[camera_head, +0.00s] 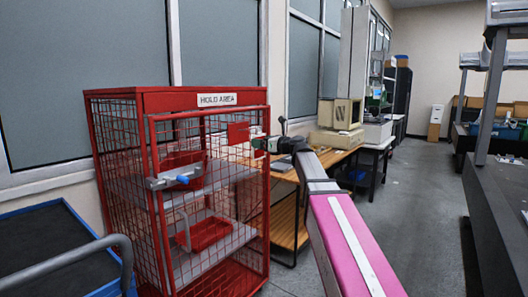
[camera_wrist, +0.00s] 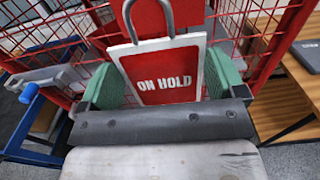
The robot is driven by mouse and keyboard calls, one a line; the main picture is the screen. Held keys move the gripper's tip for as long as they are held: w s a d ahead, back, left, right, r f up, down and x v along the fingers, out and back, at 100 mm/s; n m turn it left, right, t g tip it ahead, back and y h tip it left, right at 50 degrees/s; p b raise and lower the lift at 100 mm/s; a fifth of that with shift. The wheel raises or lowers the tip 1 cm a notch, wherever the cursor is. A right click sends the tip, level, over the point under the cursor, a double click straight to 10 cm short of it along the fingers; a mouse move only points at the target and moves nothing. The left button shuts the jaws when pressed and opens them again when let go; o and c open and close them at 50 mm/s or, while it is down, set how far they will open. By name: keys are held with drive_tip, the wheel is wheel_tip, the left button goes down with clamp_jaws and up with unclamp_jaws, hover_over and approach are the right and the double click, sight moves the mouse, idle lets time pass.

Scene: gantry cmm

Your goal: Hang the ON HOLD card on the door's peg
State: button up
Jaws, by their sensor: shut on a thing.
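The ON HOLD card (camera_wrist: 166,78) is red with a white border and has a grey loop (camera_wrist: 168,12) at its top. My gripper (camera_wrist: 163,84) is shut on the card, with green fingers at its two sides and the lettering facing the wrist camera. In the head view my gripper (camera_head: 268,144) is at the right part of the red cage's door (camera_head: 207,190), beside a red plate (camera_head: 238,132). That plate also shows behind the loop in the wrist view (camera_wrist: 190,12). I cannot make out the peg, nor whether the loop touches anything.
The red mesh cage bears a HOLD AREA sign (camera_head: 217,99). A grey latch with a blue knob (camera_head: 182,179) sticks out from its door. A wooden desk (camera_head: 312,160) stands right of the cage, and a blue cart (camera_head: 58,248) stands left. Grey floor (camera_head: 425,210) is free at right.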

drive_tip(key=shift+w+a, duration=0.15)
approach(239, 143)
drive_tip(key=shift+w+a+r, duration=0.25)
drive_tip(key=shift+w+a, duration=0.3)
drive_tip(key=shift+a, duration=0.1)
drive_tip(key=shift+w+a+r, duration=0.25)
drive_tip(key=shift+w+a, duration=0.35)
drive_tip(key=shift+a, duration=0.1)
drive_tip(key=shift+w+a+r, duration=0.3)
drive_tip(key=shift+w+a, duration=0.25)
drive_tip(key=shift+a, duration=0.1)
drive_tip(key=shift+w+a+f, duration=0.25)
drive_tip(key=shift+a+f, duration=0.05)
drive_tip(key=shift+f, duration=0.25)
drive_tip(key=shift+f, duration=0.2)
drive_tip(key=shift+c, duration=0.4)
drive_tip(key=shift+f, duration=0.15)
drive_tip(key=shift+c, duration=0.4)
drive_tip(key=o, duration=0.9)
drive_tip(key=shift+c, duration=0.2)
